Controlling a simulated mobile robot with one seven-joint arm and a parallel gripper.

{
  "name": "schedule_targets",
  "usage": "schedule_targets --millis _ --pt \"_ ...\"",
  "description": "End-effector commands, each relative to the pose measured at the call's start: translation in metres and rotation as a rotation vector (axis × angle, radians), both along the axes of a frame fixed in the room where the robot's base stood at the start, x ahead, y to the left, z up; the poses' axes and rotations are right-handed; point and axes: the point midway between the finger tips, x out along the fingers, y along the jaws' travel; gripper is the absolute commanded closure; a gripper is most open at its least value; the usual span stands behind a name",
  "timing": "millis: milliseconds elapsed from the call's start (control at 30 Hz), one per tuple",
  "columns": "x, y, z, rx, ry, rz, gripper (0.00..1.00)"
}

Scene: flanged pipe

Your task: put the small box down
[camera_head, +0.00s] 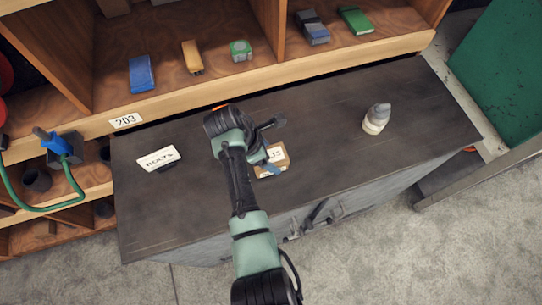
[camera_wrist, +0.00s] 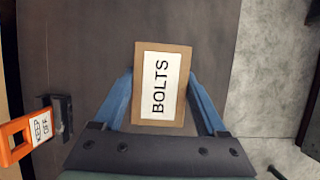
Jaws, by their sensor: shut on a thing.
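The small box (camera_wrist: 137,96) is brown cardboard with a white label reading BOLTS. In the wrist view it sits between the two blue fingers of my gripper (camera_wrist: 160,98), which is shut on its sides. In the head view the box (camera_head: 283,162) shows at the right of my gripper (camera_head: 270,168), over the front middle of the dark cabinet top (camera_head: 330,120). My arm hides part of the box and gripper there. I cannot tell whether the box's underside touches the cabinet top.
A white BOLTS sign (camera_head: 158,158) stands at the left of the cabinet top, and a grey-white bottle (camera_head: 376,119) at the right. An orange KEEP OFF tag (camera_wrist: 36,128) is near my gripper's left. Shelves with small items rise behind. Bare top lies between box and bottle.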

Motion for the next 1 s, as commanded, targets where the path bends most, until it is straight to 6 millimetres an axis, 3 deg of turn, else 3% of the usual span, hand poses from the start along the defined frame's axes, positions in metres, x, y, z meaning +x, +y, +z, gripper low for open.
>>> schedule_targets --millis 200,567,600,733,1000 --pt "0.001 0.0 -0.021 0.0 -0.002 0.0 1.0" --pt "0.001 0.0 -0.026 -0.001 -0.002 -0.001 1.0" --pt "0.0 0.0 -0.027 0.0 0.0 0.0 0.23" --pt "0.0 0.0 -0.026 0.0 0.0 0.0 0.0" --pt "0.0 0.0 -0.024 0.0 0.0 0.0 0.0"
